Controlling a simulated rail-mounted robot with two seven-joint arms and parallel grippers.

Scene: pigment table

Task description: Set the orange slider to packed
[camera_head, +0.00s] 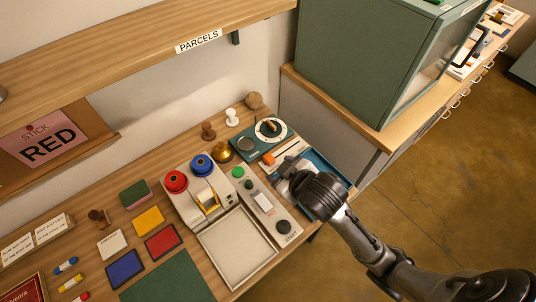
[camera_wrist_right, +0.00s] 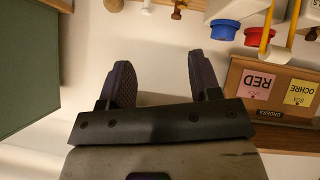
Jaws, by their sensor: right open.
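The orange slider knob (camera_head: 269,158) sits at the left end of a pale strip on the teal slider panel (camera_head: 320,160), at the right end of the table. Its labels are too small to read. My right gripper (camera_head: 284,171) is over the panel, close to the knob on its lower right; I cannot tell whether it touches anything. It hides part of the panel. In the right wrist view the two dark fingers (camera_wrist_right: 160,85) are apart with nothing between them, and the slider is not visible. My left gripper is not in view.
A dial panel (camera_head: 258,140) lies just behind the slider. A white machine with red (camera_head: 176,181) and blue (camera_head: 201,165) knobs, a grey button unit (camera_head: 263,202) and a brass bell (camera_head: 221,151) stand left. A green cabinet (camera_head: 360,60) stands behind right.

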